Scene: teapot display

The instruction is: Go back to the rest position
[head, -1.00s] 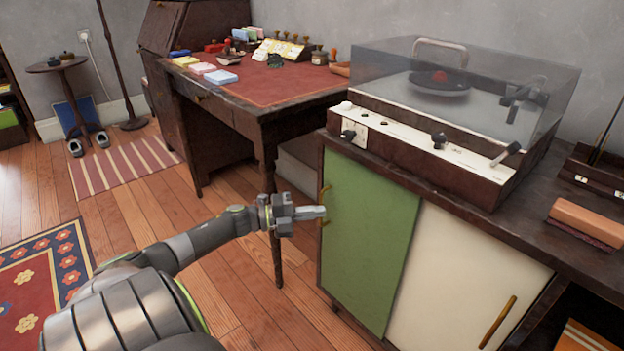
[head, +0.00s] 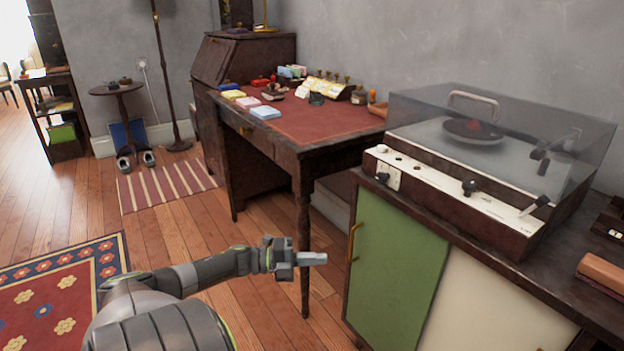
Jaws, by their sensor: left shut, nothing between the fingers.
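My left gripper (head: 312,259) is shut and empty. It points right, in the air in front of the desk's leg and left of the green cabinet door, apart from the door's handle in the picture. My left arm comes in from the bottom left and is bent at the elbow. My right gripper is not in the head view.
A low cabinet with a green door (head: 395,270) carries a record player (head: 470,190) under a clear lid. A desk (head: 300,125) with coloured paper stacks stands behind my gripper. A patterned rug (head: 60,300) and a striped mat (head: 165,187) lie on the open wooden floor at left.

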